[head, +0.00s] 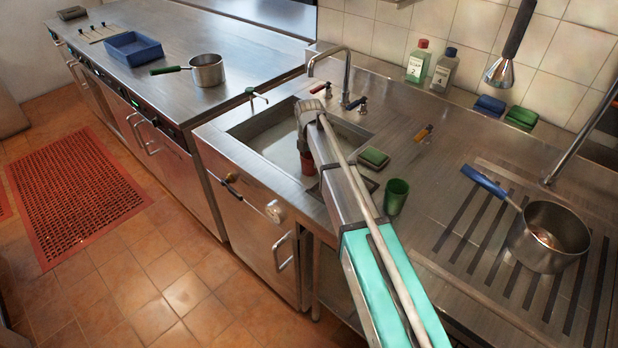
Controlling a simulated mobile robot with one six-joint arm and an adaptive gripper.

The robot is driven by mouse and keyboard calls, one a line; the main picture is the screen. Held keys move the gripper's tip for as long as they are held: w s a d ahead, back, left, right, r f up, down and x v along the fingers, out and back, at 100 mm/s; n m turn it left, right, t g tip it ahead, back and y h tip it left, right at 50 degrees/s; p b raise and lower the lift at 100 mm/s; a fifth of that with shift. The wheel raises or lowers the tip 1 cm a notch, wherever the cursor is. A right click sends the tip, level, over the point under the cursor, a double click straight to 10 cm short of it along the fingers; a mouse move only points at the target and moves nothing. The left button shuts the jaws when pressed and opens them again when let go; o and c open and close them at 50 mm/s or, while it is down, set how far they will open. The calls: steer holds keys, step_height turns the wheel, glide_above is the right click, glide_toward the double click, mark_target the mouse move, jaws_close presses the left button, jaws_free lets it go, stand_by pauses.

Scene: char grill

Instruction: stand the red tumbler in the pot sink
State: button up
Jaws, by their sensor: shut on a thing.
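The red tumbler (308,165) shows as a small reddish piece below the end of my arm, at the near right part of the pot sink (270,141). My gripper (305,149) points down over the sink and is shut on the tumbler. The arm and gripper hide much of the tumbler and the right part of the basin. I cannot tell whether the tumbler touches the sink floor.
A tap (346,75) stands behind the sink. A green tumbler (396,196) and a sponge (374,158) are right of my arm. A blue-handled pot (548,235) sits on the ribbed drainboard. The left counter holds a small pan (207,70) and a blue tray (132,48).

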mark_target(309, 172)
steer(key=shift+f+b, duration=0.75)
steer(key=shift+f, duration=0.35)
steer(key=shift+f+b, duration=1.85)
steer(key=shift+f, duration=0.05)
steer(key=shift+f, duration=0.15)
steer(key=o, duration=1.2)
step_height(309, 172, up, 12)
steer(key=p, duration=1.2)
steer(key=shift+r, duration=0.2)
